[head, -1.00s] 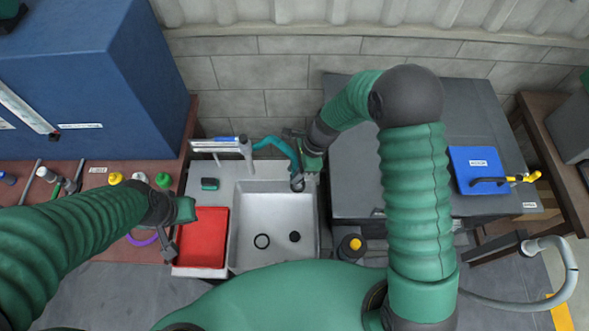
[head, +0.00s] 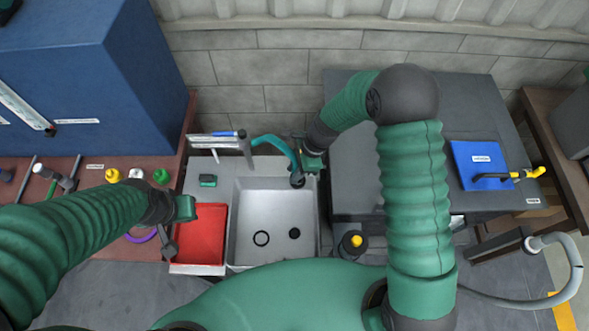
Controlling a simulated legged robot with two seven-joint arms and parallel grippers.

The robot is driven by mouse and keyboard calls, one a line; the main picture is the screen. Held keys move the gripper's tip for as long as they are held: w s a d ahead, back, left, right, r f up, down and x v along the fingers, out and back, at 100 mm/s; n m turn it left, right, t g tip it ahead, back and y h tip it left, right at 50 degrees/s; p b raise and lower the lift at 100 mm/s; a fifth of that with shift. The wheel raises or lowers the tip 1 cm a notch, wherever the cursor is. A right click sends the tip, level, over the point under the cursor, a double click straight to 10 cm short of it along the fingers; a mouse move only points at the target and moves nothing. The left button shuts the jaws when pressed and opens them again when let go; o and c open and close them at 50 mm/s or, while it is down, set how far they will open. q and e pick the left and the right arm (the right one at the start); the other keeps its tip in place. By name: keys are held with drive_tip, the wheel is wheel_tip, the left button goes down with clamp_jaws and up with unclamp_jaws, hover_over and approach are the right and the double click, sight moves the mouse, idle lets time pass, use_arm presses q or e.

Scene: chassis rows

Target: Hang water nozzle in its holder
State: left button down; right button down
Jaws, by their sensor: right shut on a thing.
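My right gripper (head: 303,168) is at the back right corner of the sink (head: 265,205), shut on the dark end of a teal hose (head: 272,141), which looks like the water nozzle (head: 297,181). The gripper partly hides the nozzle. The hose arches left to a grey metal stand (head: 246,150) with a horizontal bar behind the sink. I cannot tell which part of it is the holder. My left gripper (head: 178,232) hangs over the left edge of the red tray (head: 200,235); its jaw opening is unclear.
A green sponge-like block (head: 208,181) lies on the sink's left ledge. A yellow-capped dark bottle (head: 352,244) stands right of the sink. A dark grey cabinet (head: 350,200) is beyond my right arm. Small capped bottles (head: 160,176) stand on the left bench. A brick wall is behind.

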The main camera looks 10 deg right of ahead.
drive_tip(key=shift+f+b, duration=0.45)
drive_tip(key=shift+f, duration=0.4)
drive_tip(key=c, duration=1)
unclamp_jaws()
drive_tip(key=shift+c, duration=0.2)
drive_tip(key=shift+r, duration=0.1)
drive_tip(key=shift+d+r, duration=0.15)
drive_tip(key=shift+r, duration=0.15)
drive_tip(key=b+v, duration=0.2)
drive_tip(key=v, duration=1.4)
